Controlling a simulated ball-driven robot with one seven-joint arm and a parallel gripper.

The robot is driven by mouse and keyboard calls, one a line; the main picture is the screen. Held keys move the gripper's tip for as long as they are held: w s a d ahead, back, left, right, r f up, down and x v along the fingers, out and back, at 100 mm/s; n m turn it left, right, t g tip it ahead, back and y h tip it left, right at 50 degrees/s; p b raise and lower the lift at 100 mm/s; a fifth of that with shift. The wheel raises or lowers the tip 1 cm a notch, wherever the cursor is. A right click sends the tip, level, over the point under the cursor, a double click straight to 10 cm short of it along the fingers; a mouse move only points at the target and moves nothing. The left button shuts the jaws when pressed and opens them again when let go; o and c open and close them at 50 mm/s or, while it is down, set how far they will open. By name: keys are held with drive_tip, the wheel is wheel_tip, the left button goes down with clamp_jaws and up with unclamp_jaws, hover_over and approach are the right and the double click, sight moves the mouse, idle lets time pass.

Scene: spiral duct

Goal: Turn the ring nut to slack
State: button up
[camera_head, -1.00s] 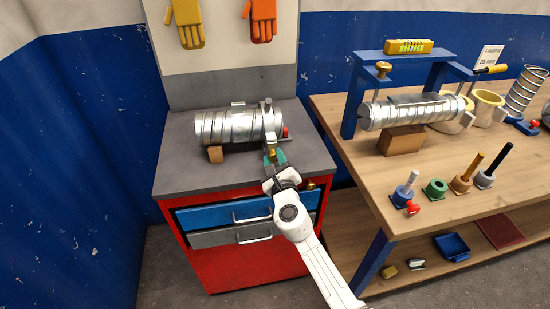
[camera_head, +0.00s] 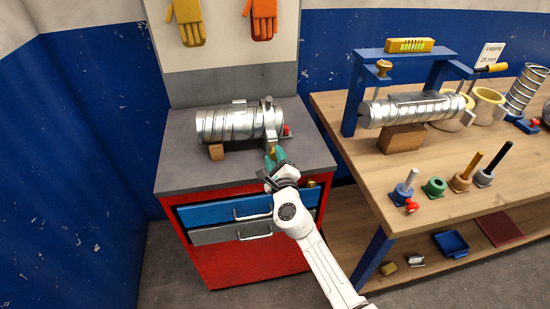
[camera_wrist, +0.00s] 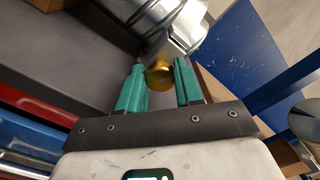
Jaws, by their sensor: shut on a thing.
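A silver spiral duct (camera_head: 232,124) lies on the grey top of the red cabinet, with a clamp band (camera_head: 268,118) around its right end. The brass ring nut (camera_wrist: 158,78) sits at the end of a metal lug under the band. My gripper (camera_wrist: 160,84) has teal fingers, one on each side of the nut, and is shut on it. In the head view my gripper (camera_head: 275,155) is at the cabinet's front edge, below the band, and mostly hides the nut.
A wooden block (camera_head: 216,152) props the duct. Below are a blue drawer (camera_head: 225,212) and a grey drawer (camera_head: 215,236). At the right, a wooden bench (camera_head: 350,160) carries a blue frame (camera_head: 410,58), a second duct (camera_head: 405,112) and several small tools. The cabinet top's left part is clear.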

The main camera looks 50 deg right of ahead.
drive_tip(key=o, duration=0.7)
drive_tip(key=shift+f, duration=0.25)
drive_tip(key=o, duration=0.3)
drive_tip(key=shift+r, duration=0.15)
drive_tip(key=shift+o, duration=0.2)
drive_tip(key=shift+s, duration=0.1)
drive_tip(key=p+v, duration=0.1)
drive_tip(key=v, duration=0.9)
drive_tip(key=shift+s+a, duration=0.25)
drive_tip(key=shift+a, duration=0.05)
